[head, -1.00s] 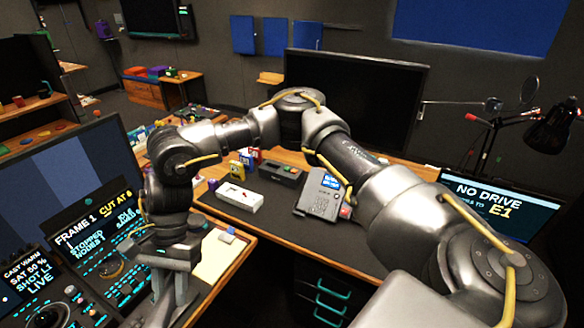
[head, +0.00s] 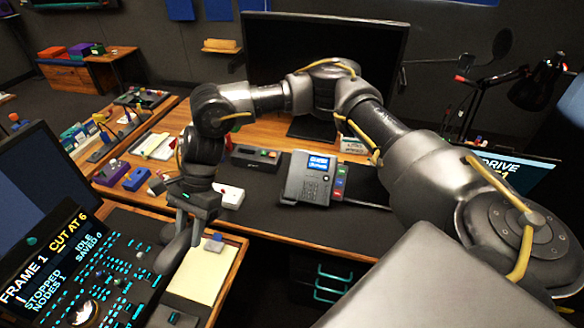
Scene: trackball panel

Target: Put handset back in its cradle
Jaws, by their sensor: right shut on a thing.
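A grey desk phone (head: 318,192) with a lit blue screen stands on the dark desk mat, right of centre; its cradle side is at its left. My right gripper (head: 184,228) points down at the left, above the edge between the console and a yellow notepad. It is shut on a dark grey, curved, elongated thing, which looks like the handset (head: 176,252). The gripper and handset are well left of the phone and apart from it. The gripper partly hides the handset's upper part. My left gripper is not in view.
A white box (head: 229,196) and a dark button box (head: 256,158) stand between gripper and phone. The notepad (head: 205,272) lies below the gripper. A control console (head: 110,262) is at left, a monitor (head: 330,50) behind. The mat before the phone is clear.

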